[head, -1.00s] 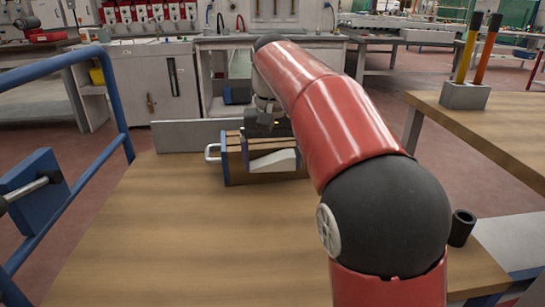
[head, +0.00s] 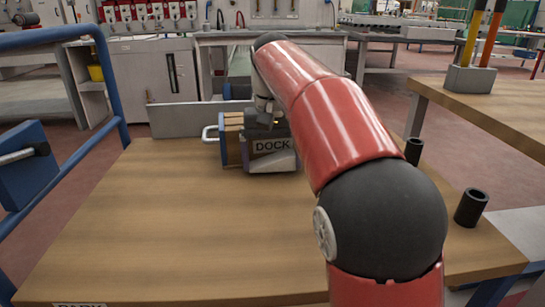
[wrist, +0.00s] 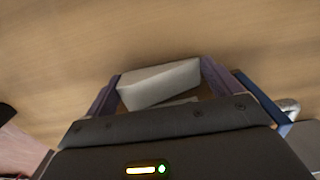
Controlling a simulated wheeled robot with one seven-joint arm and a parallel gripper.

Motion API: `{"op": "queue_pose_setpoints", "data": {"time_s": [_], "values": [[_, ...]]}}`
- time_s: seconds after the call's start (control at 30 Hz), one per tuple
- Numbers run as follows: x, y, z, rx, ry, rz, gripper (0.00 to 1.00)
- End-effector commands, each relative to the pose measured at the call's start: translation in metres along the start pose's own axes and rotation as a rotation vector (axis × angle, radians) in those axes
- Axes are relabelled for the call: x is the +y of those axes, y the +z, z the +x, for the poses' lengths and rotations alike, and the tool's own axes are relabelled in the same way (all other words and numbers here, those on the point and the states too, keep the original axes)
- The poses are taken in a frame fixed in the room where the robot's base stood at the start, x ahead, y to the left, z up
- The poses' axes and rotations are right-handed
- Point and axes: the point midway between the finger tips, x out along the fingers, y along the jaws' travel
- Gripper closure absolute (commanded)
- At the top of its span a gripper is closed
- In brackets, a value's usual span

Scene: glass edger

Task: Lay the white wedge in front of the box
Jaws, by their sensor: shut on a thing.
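The box's blue edge (wrist: 262,100) shows beside the right finger.
The wooden table (head: 160,220) is clear in front and to the left. A grey panel (head: 180,119) stands behind the box. Black cups (head: 471,207) stand at the right edge. A blue rail (head: 112,95) runs along the left.

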Motion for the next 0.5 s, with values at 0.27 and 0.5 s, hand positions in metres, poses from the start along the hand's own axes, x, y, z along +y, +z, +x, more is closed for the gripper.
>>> {"op": "queue_pose_setpoints", "data": {"time_s": [0.27,0.5], "values": [[0.0002,-0.0001,0.0056,0.001,0.0,0.001,0.37],[0.0003,0.0,0.0105,0.0,0.0,0.001,0.37]]}}
